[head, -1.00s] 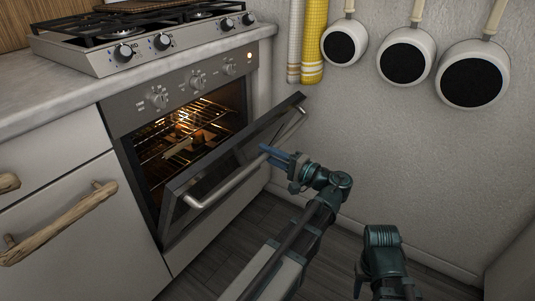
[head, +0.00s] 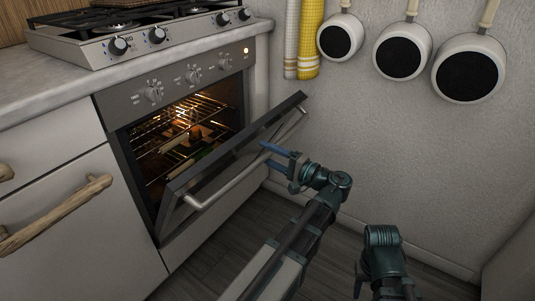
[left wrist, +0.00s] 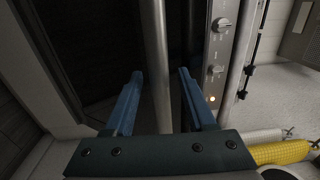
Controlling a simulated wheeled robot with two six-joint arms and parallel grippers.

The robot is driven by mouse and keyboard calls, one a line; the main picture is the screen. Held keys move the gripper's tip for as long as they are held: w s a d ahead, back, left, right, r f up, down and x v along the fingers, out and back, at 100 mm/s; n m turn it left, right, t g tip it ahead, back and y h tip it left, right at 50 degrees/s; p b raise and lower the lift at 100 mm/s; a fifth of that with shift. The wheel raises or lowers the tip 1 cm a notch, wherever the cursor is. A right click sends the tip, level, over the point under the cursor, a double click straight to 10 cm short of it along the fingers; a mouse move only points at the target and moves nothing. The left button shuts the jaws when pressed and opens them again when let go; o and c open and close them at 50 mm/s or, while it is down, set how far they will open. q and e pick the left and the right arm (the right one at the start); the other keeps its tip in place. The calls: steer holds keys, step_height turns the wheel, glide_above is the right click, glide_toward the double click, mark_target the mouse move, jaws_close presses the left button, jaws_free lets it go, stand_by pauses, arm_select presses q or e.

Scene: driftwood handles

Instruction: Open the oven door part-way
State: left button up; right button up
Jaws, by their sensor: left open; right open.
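The oven door (head: 228,158) is part-way open, hinged at the bottom and tilted outward, with a gap above it showing the lit racks. Its metal bar handle (head: 215,188) runs along the door's outer face and also shows in the left wrist view (left wrist: 156,60). My left gripper (head: 265,153) is at the handle, its blue fingers pointing at the door. In the left wrist view the fingers (left wrist: 158,72) are apart, with the bar running between them; I cannot tell if they touch it. Part of my right arm shows at the bottom; its fingers are not visible.
The oven (head: 180,85) stands under a gas hob (head: 130,30). A drawer and cabinet with driftwood handles (head: 55,215) are at the left. White pans (head: 470,75) and a yellow towel (head: 311,40) hang on the right wall. Dark floor (head: 235,240) lies below the door.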

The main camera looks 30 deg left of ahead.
arm_select(q)
steer(key=s+d, duration=0.1)
steer(key=d, duration=0.6)
steer(key=shift+d+f, duration=0.2)
steer(key=shift+f, duration=0.05)
stand_by(0.3)
